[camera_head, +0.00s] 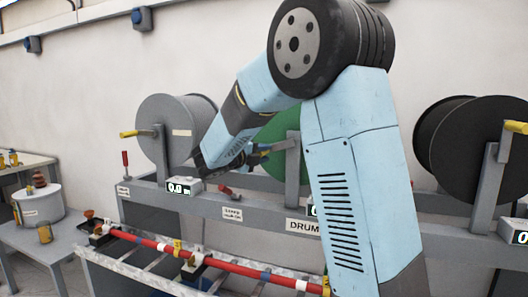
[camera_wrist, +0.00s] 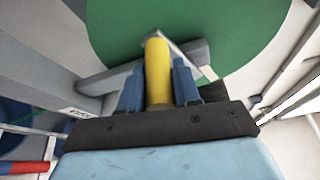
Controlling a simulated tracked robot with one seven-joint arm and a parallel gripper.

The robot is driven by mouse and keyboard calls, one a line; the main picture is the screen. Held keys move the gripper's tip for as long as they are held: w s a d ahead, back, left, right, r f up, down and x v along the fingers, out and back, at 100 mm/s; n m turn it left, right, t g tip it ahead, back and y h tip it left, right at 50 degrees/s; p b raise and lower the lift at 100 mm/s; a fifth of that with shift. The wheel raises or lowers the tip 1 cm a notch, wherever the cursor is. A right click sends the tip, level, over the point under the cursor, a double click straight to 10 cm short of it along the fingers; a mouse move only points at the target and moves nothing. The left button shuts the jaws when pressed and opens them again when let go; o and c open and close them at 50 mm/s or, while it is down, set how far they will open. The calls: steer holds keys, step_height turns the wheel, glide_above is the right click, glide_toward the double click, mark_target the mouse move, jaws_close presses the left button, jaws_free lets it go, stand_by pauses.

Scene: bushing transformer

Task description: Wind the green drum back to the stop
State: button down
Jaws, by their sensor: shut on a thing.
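The green drum (camera_head: 280,150) sits on the rack behind my arm, which hides much of it in the head view. Its green face fills the top of the wrist view (camera_wrist: 225,30). A yellow crank handle (camera_wrist: 157,70) stands between the blue fingers of my gripper (camera_wrist: 158,88), which is shut on it. A grey crank arm (camera_wrist: 190,55) runs beside the handle in front of the drum face. In the head view my gripper (camera_head: 258,155) is at the crank, left of the drum's post. The drum's stop cannot be made out.
A grey drum (camera_head: 168,120) stands to the left and a black drum (camera_head: 475,140) to the right, each with a yellow handle. A counter box (camera_head: 184,185) and red levers sit on the rack rail (camera_head: 265,210). A red rod (camera_head: 215,265) lies on supports in front.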

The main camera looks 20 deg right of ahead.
steer(key=shift+a+f, duration=0.1)
steer(key=shift+f, duration=0.2)
steer(key=c, duration=1.1)
jaws_free()
steer(key=shift+w, duration=0.1)
steer(key=shift+o, duration=1.2)
steer(key=v, duration=1.3)
steer(key=shift+a, duration=0.3)
steer(key=shift+s+d+r, duration=0.1)
steer(key=shift+s+r, duration=0.05)
steer(key=shift+s, duration=0.1)
